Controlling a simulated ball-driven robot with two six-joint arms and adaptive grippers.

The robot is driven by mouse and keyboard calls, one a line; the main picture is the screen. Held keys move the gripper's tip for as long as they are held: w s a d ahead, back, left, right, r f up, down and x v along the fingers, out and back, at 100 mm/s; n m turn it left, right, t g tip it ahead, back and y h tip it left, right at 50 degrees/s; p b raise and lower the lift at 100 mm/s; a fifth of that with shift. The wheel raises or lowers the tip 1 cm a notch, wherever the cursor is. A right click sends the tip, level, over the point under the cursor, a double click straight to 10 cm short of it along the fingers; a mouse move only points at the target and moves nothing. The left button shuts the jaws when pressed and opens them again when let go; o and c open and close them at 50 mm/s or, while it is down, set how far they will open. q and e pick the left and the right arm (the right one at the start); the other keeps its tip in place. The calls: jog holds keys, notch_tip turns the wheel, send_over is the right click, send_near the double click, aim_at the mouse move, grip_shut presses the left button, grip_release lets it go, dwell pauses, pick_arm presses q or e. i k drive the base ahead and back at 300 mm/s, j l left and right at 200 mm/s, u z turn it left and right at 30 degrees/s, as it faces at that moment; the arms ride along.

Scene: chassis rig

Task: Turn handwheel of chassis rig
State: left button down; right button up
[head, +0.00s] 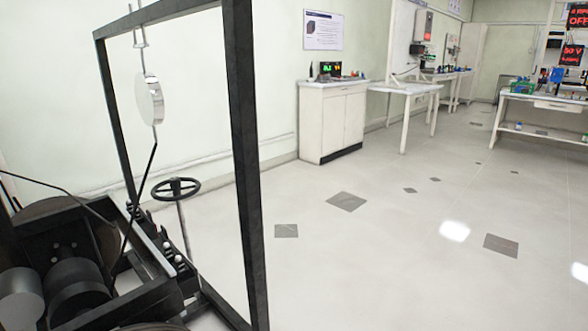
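The chassis rig (243,150) fills the left side of the head view, with a tall dark frame and a low dark base. Its handwheel (176,188) is a black ring with spokes, lying nearly flat on top of a pale upright post. The handwheel shows through the frame, behind the thick near upright and to its left. Nothing touches the handwheel. Neither of my grippers shows in this view.
A round silvery disc (151,99) hangs inside the frame. Dark cylinders (75,285) sit low at the left. A white cabinet (331,122) stands against the back wall, with workbenches (543,106) farther right. The tiled floor (400,240) right of the rig is clear.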

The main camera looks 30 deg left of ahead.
aim_at(175, 183)
jog(key=i+l+z, duration=0.1)
jog(key=i, duration=0.5)
jog(key=i+l+z, duration=0.15)
jog(key=i, duration=0.45)
jog(key=i+u, duration=0.55)
jog(key=u, duration=0.2)
jog(key=i+l+u, duration=0.15)
jog(key=u, duration=0.2)
jog(key=i, duration=0.1)
